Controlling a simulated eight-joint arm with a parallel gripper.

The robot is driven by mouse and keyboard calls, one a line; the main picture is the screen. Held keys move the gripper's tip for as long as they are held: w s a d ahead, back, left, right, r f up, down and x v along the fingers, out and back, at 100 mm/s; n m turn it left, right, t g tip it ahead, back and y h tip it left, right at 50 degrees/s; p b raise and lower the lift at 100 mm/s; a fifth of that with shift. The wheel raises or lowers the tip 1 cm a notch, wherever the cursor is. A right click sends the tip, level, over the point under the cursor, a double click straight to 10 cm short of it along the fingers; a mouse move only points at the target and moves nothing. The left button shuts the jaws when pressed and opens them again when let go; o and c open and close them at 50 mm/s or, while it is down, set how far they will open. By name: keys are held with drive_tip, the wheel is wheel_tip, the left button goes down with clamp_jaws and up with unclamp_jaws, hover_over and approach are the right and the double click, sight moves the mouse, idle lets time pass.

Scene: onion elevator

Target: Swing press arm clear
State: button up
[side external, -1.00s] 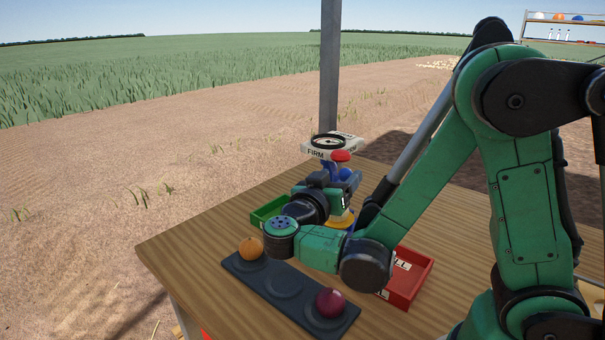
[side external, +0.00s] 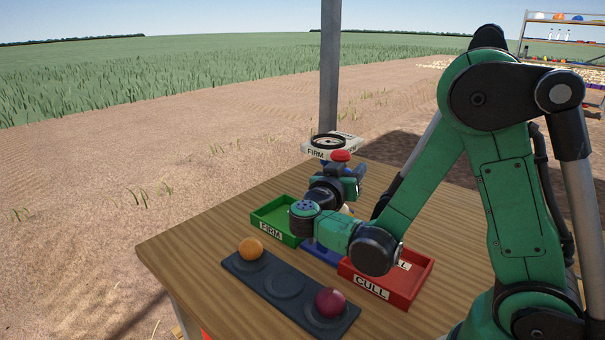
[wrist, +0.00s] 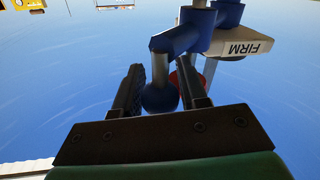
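The blue press arm (wrist: 172,42) shows in the wrist view, with a round blue knob (wrist: 160,98) at its end. My gripper's two dark fingers (wrist: 163,85) stand apart on either side of the knob. I cannot tell whether they touch it. A white gauge block (wrist: 238,43) marked FIRM is at upper right there. In the side external view my gripper (side external: 354,178) is at the press, below the white gauge (side external: 318,153) with its round dial and by a red cap (side external: 340,156). My wrist hides most of the press and its cup.
A green FIRM tray (side external: 282,236) and a red CULL tray (side external: 420,283) flank the blue base (side external: 322,254). In front, a dark holder (side external: 284,284) carries an orange-brown onion (side external: 251,248) and a purple onion (side external: 330,302). The wooden table's (side external: 190,240) left side is clear.

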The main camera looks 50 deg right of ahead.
clamp_jaws()
idle(1.1)
